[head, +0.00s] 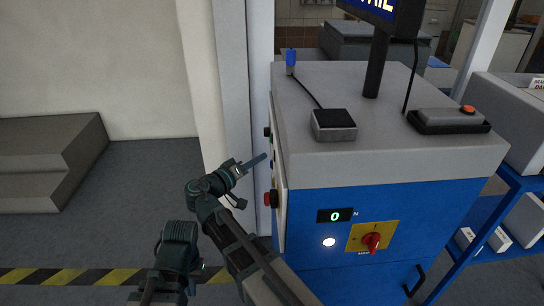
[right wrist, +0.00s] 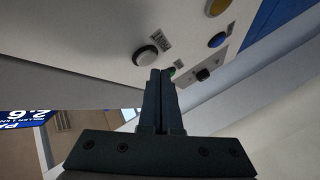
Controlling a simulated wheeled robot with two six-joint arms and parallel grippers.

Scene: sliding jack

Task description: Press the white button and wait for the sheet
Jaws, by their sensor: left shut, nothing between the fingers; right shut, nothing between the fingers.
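A white round button (right wrist: 146,55) in a dark ring sits on a light panel in the right wrist view, with a small label beside it. My right gripper (right wrist: 160,74) is shut and empty, its tips close to this button and to a green one. I cannot tell whether they touch the panel. In the head view the right gripper (head: 262,158) points at the left side of the blue and grey machine (head: 400,215), where the white button is hidden. My left gripper (head: 150,290) is shut at the lower left, away from the machine. No sheet can be made out.
Green (right wrist: 172,72), black (right wrist: 203,74), blue (right wrist: 217,40) and yellow (right wrist: 218,7) buttons are nearby. The machine's front has a display reading 0 N (head: 335,216), a lit white lamp (head: 329,242) and a red knob (head: 371,241). A wall column (head: 238,100) stands behind; grey steps (head: 45,160) are left.

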